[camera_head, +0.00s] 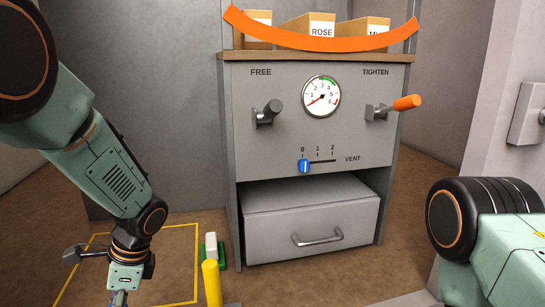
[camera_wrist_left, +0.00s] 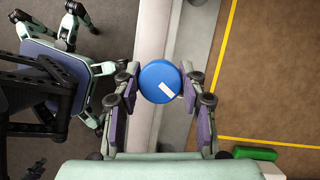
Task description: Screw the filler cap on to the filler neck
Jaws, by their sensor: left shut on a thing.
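The filler cap is most likely the round blue cap (camera_wrist_left: 152,74) with a white stripe in the left wrist view. It sits between the two finger pads of my left gripper (camera_wrist_left: 160,86), which is shut on it. The cap is over a pale grey ledge (camera_wrist_left: 150,30). The filler neck does not show; anything under the cap is hidden, so I cannot tell whether they touch. In the head view my left gripper (camera_head: 118,298) is cut off by the bottom edge. My right gripper is out of view; only part of my right arm shows.
A grey cabinet (camera_head: 350,145) with a gauge (camera_head: 321,97), two levers, a blue vent slider (camera_head: 304,166) and a partly open drawer (camera_head: 310,225) stands ahead. A yellow post (camera_head: 211,285) and a green-and-white object (camera_head: 211,248) stand right of my left gripper. Yellow lines mark the floor.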

